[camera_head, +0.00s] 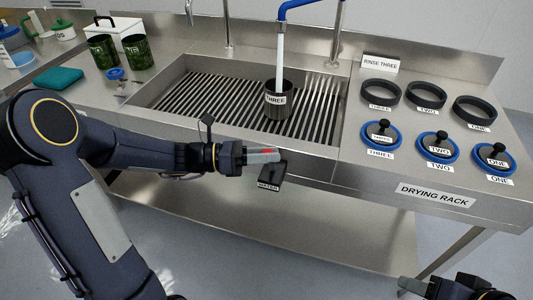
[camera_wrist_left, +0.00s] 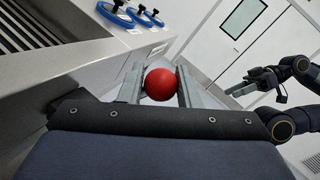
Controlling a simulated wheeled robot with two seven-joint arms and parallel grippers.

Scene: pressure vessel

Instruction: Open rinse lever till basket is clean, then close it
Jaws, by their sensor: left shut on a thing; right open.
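My left gripper (camera_head: 268,154) is shut on the red ball knob of the rinse lever at the sink's front edge. The red knob (camera_wrist_left: 160,84) sits between both fingers in the left wrist view. A black box labelled WATER (camera_head: 270,176) is just below the gripper. A dark basket labelled THREE (camera_head: 278,104) stands upright on the sink grate. A pale stream of water (camera_head: 280,65) runs from the blue tap (camera_head: 300,6) into it. The basket's inside is hidden, so I cannot tell how clean it is. My right gripper (camera_head: 408,287) is open and empty at lower right, away from the sink.
The steel sink (camera_head: 165,92) has a slatted floor. The drying rack (camera_head: 350,175) at right holds black rings and blue-rimmed lids with black knobs. Dark green cans (camera_head: 102,50) and a teal cloth (camera_head: 58,78) are at left. Floor in front is free.

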